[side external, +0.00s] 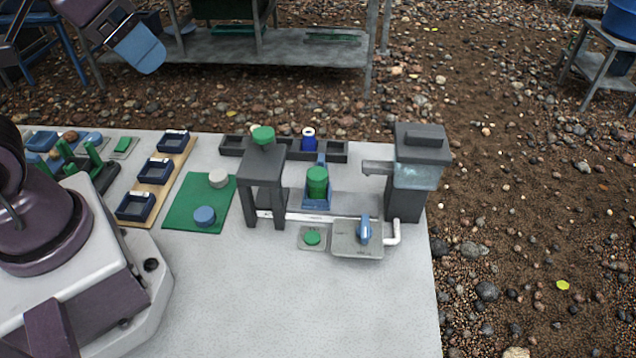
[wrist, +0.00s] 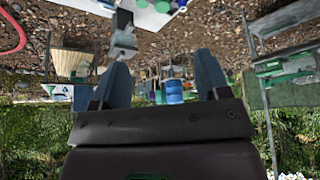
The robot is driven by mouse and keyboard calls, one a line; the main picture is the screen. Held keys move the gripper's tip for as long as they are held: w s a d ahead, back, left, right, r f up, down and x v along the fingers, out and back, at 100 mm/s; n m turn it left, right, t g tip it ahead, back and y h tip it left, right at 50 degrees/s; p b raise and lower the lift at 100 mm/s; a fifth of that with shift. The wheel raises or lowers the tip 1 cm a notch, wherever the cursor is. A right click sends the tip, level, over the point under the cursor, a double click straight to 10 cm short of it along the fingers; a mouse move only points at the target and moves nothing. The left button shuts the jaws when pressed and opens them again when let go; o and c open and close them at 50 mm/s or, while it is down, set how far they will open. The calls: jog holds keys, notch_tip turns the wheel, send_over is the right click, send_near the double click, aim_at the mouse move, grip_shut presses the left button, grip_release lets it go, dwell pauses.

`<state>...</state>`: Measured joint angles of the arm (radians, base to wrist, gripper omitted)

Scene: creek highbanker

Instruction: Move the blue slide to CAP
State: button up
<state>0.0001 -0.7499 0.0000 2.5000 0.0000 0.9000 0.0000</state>
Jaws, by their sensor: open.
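In the side external view, a blue slide (side external: 317,206) with a green cylinder (side external: 317,180) in it stands at the back of the light table, by a pale rail (side external: 330,217). It is between a dark stand with a green knob (side external: 263,134) on its left and a grey dispenser (side external: 420,145) on its right. No CAP label is legible. My gripper (side external: 141,50) is high at the upper left, far from the slide. In the wrist view my gripper (wrist: 162,82) has its two blue fingers apart and nothing between them.
A grey tray (side external: 345,247) with a blue lever (side external: 364,230) and a green button (side external: 312,238) sit in front of the slide. A green mat (side external: 181,220) with two discs and a wooden board (side external: 146,184) with dark boxes lie left. The table's front middle is clear.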

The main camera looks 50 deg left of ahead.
jog(key=shift+c, duration=0.2)
jog(key=shift+w, duration=0.1)
jog(key=c, duration=0.4)
jog(key=w+n, duration=0.1)
jog(key=w, duration=0.3)
jog(key=w+n+g, duration=0.1)
jog(key=w, duration=0.3)
jog(key=shift+f+g, duration=0.15)
jog(key=shift+g, duration=0.15)
jog(key=shift+c, duration=0.9)
jog(key=n+g, duration=0.4)
jog(key=n, duration=0.3)
send_over(321, 157)
notch_tip(321, 157, down, 22)
jog(key=shift+f, duration=4.9)
